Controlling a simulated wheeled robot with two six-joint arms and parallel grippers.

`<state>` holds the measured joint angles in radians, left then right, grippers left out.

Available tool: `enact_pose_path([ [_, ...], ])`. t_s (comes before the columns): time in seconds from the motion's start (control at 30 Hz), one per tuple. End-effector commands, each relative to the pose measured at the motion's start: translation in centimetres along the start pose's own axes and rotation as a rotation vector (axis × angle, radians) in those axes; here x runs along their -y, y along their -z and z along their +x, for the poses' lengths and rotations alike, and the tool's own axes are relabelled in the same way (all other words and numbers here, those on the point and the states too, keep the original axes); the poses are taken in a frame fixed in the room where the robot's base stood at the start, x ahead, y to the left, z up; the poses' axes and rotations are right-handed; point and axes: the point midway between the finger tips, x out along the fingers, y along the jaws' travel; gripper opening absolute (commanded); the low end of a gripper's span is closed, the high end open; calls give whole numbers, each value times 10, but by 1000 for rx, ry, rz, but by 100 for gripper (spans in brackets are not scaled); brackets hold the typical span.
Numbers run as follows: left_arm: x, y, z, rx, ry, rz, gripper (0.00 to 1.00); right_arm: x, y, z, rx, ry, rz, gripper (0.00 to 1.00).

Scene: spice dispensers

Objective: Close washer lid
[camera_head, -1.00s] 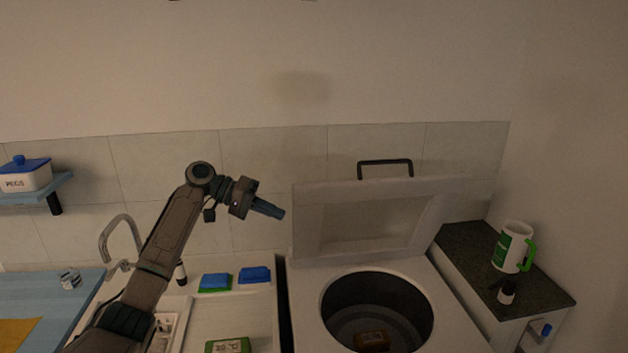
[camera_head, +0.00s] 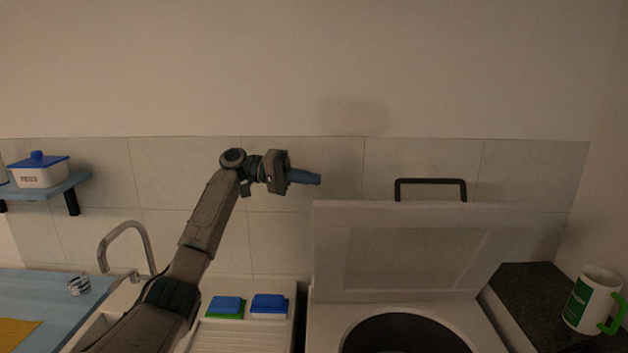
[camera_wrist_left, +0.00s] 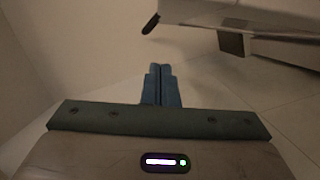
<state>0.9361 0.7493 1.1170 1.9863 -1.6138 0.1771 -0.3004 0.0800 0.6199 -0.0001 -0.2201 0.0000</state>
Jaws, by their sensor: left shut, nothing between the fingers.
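The white washer stands at the right with its lid (camera_head: 410,250) raised and leaning back toward the tiled wall. A dark handle (camera_head: 430,182) sticks up from the lid's top edge. The dark round drum opening (camera_head: 405,335) shows below the lid, cut off by the picture's bottom edge. My left gripper (camera_head: 318,178) is shut and empty, level with the handle and to its left, above the lid's upper left corner. In the left wrist view its blue fingers (camera_wrist_left: 161,85) are together, and a pale edge, likely the lid, shows at the upper right. My right gripper is not in view.
A sink with a curved tap (camera_head: 128,240) and blue and green sponges (camera_head: 268,304) lie left of the washer. A white and green mug (camera_head: 592,300) stands on the dark counter at the right. A shelf (camera_head: 50,188) holds a peg box.

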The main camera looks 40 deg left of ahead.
Motion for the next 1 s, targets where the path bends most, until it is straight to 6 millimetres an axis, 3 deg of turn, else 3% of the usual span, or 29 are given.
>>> enact_pose_path([
  [0.03,-5,2,12,5,-2,-2,0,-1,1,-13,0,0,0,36],
  [0.33,-5,0,75,3,-1,-2,0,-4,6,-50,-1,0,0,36],
  [0.7,-1,-34,80,2,2,-1,0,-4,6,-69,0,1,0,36],
  [1.0,0,-39,81,1,0,-1,0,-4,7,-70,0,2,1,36],
])
